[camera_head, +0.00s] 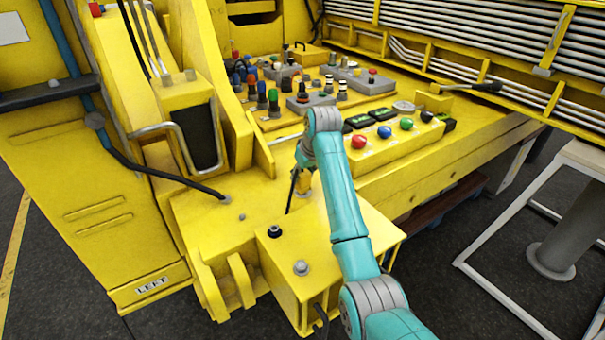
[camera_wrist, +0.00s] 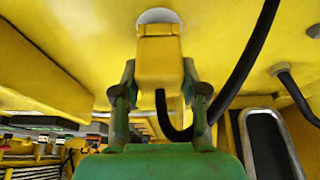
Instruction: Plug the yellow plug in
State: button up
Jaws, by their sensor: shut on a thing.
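The yellow plug (camera_wrist: 160,62) is upright in the middle of the wrist view, with a black cable (camera_wrist: 180,132) curving from its lower end. My gripper (camera_wrist: 158,88) is shut on the plug, with one finger on each side. A pale round part (camera_wrist: 158,16) shows right at the plug's far end, against a yellow surface. I cannot tell whether the plug touches it or enters it. In the head view my gripper (camera_head: 299,178) is low over the yellow machine deck, mostly hidden by my arm; the plug cannot be made out clearly there.
A control panel (camera_head: 272,126) with several knobs stands behind my arm. A strip with red (camera_head: 358,142), blue and green buttons is to the right. A yellow box (camera_head: 335,245) with a grey fitting (camera_head: 301,268) is in front. Another black cable (camera_wrist: 297,95) hangs at right.

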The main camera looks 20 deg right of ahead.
jog(key=shift+f, duration=0.85)
dwell(0.9)
jog(key=o, duration=1.3)
jog(key=shift+o, duration=0.2)
jog(key=v, duration=0.7)
jog(key=shift+s+r, duration=0.15)
jog(key=shift+r, duration=0.05)
jog(key=shift+d, duration=0.1)
